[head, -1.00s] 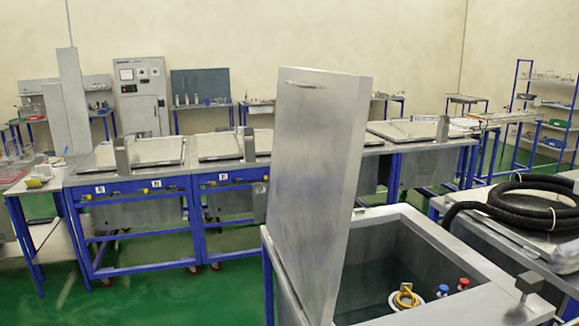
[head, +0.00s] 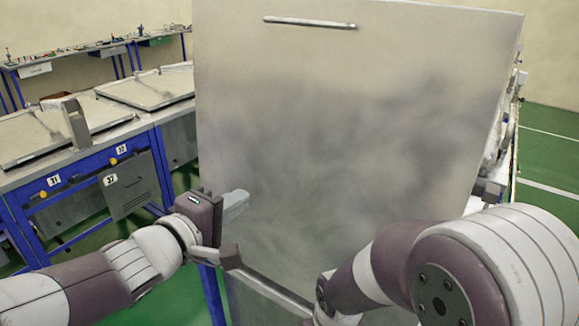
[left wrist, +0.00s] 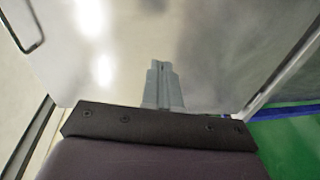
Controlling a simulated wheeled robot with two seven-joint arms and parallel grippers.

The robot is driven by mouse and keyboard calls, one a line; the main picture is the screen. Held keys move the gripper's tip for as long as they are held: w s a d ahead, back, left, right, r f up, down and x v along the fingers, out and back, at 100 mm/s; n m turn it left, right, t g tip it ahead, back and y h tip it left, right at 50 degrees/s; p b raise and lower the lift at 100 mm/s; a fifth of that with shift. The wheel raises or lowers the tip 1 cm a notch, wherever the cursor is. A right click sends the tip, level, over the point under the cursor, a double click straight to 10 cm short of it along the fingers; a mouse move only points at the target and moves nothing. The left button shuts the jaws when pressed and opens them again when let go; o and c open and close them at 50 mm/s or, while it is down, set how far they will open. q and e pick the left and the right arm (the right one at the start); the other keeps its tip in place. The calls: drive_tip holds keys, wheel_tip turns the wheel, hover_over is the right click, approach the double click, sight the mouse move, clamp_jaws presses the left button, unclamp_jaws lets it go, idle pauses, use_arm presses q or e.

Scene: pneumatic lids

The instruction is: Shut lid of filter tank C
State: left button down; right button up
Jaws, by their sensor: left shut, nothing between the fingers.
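The raised lid (head: 350,120) is a large brushed-metal panel standing upright and filling the middle of the head view. Its bar handle (head: 310,22) is near the top edge. My left gripper (head: 238,200) is shut and empty in front of the lid's lower left part. In the left wrist view the lid (left wrist: 215,45) fills the background and the shut fingers (left wrist: 162,75) point at it. I cannot tell whether they touch it. The handle (left wrist: 22,40) shows at the upper left there. The tank's opening is not visible now. My right arm shows at lower right, its gripper out of view.
Blue-framed benches with flat metal lids (head: 60,135) stand at the left. A blue-framed shelf table (head: 95,45) with small items is behind them. Green floor (head: 550,165) is open at the right. My right arm is close to the lid's lower right.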

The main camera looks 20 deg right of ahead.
use_arm(q)
drive_tip(key=d+r+h, duration=0.1)
drive_tip(key=d+r, duration=0.1)
drive_tip(key=p, duration=0.2)
approach(304, 162)
drive_tip(key=x, duration=0.7)
drive_tip(key=shift+s, duration=0.1)
drive_tip(key=shift+a, duration=0.1)
